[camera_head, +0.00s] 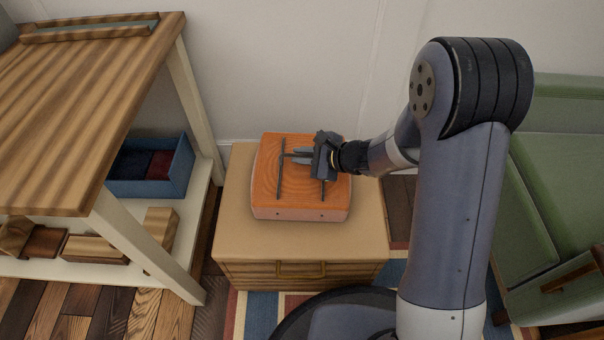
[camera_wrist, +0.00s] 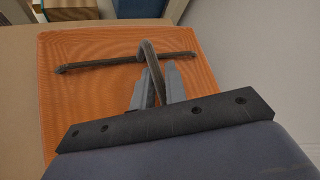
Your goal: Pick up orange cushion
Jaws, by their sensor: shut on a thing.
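The orange cushion (camera_head: 265,180) is a thick, square block with a ribbed orange top, a paler side and dark bars across the top. It lies flat on a small wooden cabinet (camera_head: 235,232). My gripper (camera_head: 296,156) reaches in from the right, over the cushion's top. In the wrist view the orange surface (camera_wrist: 90,105) fills the middle, and the fingers of my gripper (camera_wrist: 156,82) are closed around a dark raised piece on the cushion. No gap between cushion and cabinet shows. The gripper body hides part of the top.
A wooden table (camera_head: 95,85) with a lower shelf stands at left, holding a blue bin (camera_head: 180,172) and wooden blocks (camera_head: 160,227). A green seat (camera_head: 560,185) is at right. The wall is close behind the cabinet. A striped rug (camera_head: 262,310) lies in front.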

